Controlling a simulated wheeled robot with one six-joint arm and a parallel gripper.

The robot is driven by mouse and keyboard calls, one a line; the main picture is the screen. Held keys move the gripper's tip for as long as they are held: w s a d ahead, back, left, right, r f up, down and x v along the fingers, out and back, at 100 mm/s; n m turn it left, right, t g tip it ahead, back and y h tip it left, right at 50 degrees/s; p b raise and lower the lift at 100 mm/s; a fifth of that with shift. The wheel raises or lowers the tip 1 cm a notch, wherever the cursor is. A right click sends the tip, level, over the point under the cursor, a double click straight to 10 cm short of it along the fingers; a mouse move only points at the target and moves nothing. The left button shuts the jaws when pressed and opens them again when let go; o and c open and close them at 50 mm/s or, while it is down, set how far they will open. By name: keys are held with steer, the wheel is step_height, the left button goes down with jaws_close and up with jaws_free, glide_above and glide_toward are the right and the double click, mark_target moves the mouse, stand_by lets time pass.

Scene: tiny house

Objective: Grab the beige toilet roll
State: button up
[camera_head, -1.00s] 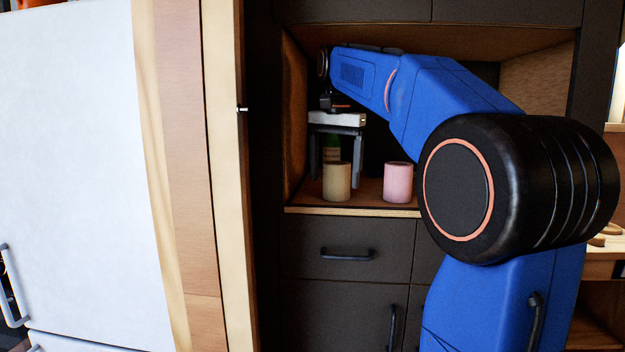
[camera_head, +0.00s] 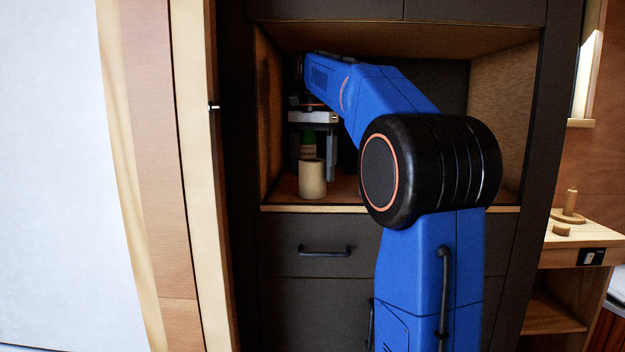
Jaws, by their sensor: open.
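The beige toilet roll (camera_head: 312,180) stands upright on the floor of an open cabinet niche, near its left side. My gripper (camera_head: 315,163) is inside the niche, pointing down, with its jaws apart and nothing seen held. Its right finger reaches down just to the right of the roll; the left finger is hard to make out. I cannot tell whether the roll sits between the fingers or slightly in front of them.
A green bottle (camera_head: 308,146) stands behind the roll. The niche has a left wall (camera_head: 268,120) close by and a wooden front edge (camera_head: 345,209). Drawers lie below. At right is a wooden counter (camera_head: 592,236) with small wooden items.

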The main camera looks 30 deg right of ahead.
mark_target(313, 179)
steer(key=shift+s+a+f, duration=0.1)
steer(key=shift+s+f, duration=0.1)
steer(key=shift+f, duration=1.6)
steer(key=shift+c, duration=0.6)
steer(key=c, duration=1.1)
steer(key=shift+o, duration=0.2)
steer(key=shift+r, duration=0.1)
